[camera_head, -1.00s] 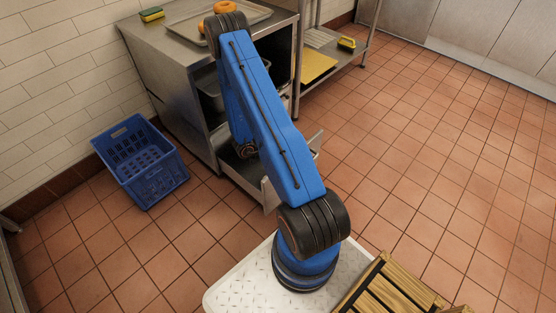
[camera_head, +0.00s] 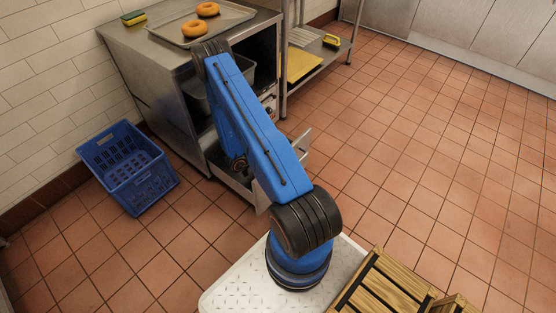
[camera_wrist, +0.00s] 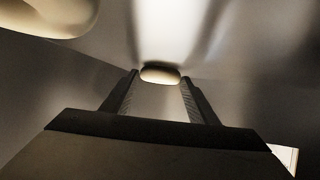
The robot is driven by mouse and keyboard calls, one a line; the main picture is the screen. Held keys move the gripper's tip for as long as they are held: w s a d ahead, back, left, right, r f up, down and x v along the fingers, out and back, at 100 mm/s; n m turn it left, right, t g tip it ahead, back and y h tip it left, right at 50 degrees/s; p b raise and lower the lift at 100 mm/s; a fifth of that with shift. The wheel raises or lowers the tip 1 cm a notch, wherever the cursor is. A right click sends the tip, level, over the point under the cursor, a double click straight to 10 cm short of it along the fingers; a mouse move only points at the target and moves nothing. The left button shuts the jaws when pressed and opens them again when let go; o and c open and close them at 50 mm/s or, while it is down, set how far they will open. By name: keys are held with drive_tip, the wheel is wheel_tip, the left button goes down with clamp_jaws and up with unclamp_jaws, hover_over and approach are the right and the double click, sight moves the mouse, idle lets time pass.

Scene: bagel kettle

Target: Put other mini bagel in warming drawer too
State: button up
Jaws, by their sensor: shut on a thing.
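A small tan mini bagel (camera_wrist: 160,74) sits between my fingertips in the wrist view. My gripper (camera_wrist: 161,82) is shut on it. Smooth grey metal walls surround it there. A larger pale rounded thing (camera_wrist: 50,14), perhaps another bagel, shows at the upper left of the wrist view. In the head view the warming drawer (camera_head: 259,196) stands pulled open low on the steel cabinet. My arm reaches down to the drawer and hides most of its inside, and my gripper and the held bagel cannot be seen there.
Two orange-brown bagels (camera_head: 194,28) lie on a metal tray (camera_head: 238,14) on the cabinet top, beside a sponge (camera_head: 133,17). A blue crate (camera_head: 128,168) stands left of the cabinet. A shelf with a yellow board (camera_head: 303,64) stands to the right. Tiled floor at right is clear.

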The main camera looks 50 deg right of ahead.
drive_tip(key=shift+f, duration=0.15)
drive_tip(key=o, duration=1)
drive_tip(key=shift+w+a+r, duration=0.1)
drive_tip(key=shift+a+r, duration=0.1)
drive_tip(key=shift+r, duration=0.1)
drive_tip(key=shift+v, duration=3.5)
